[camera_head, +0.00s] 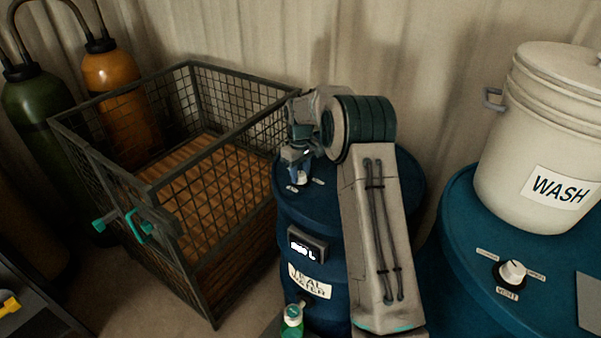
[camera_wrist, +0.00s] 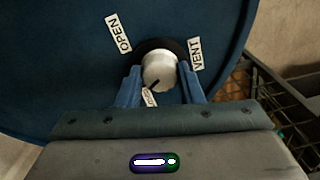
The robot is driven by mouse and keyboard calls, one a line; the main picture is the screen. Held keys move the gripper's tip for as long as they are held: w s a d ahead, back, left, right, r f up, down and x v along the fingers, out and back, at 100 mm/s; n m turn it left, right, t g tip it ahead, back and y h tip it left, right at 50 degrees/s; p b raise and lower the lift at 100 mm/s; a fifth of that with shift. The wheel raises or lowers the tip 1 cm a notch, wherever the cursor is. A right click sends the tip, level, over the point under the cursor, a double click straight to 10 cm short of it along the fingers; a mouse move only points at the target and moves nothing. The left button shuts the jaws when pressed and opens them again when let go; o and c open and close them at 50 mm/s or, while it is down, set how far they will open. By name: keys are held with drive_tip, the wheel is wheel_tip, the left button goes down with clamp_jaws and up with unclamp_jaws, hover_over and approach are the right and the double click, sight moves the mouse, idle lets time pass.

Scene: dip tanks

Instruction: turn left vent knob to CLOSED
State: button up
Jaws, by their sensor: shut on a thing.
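The left vent knob (camera_wrist: 159,68) is white on a dark round base, on the blue lid of the left drum (camera_head: 291,211). My gripper (camera_head: 299,167) reaches down over that lid, and its two blue fingers are shut on the knob, one on each side. In the wrist view, the OPEN label (camera_wrist: 118,33) is at upper left and the VENT label (camera_wrist: 196,53) at right. A third label (camera_wrist: 149,97) is partly hidden below the knob, and its word is hard to read. The knob's dark pointer line aims down-left toward this third label.
A wire cage (camera_head: 189,205) stands close to the left of the drum. Gas cylinders (camera_head: 112,75) stand behind it. On the right, another blue drum (camera_head: 455,245) bears a WASH bucket (camera_head: 500,175) and a second white knob (camera_head: 513,271).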

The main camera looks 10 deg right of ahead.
sight(300, 174)
drive_tip(key=shift+r+n, duration=0.1)
drive_tip(key=shift+n, duration=1.1)
drive_tip(key=o, duration=1)
wheel_tip(300, 174, up, 14)
drive_tip(key=shift+b, duration=0.45)
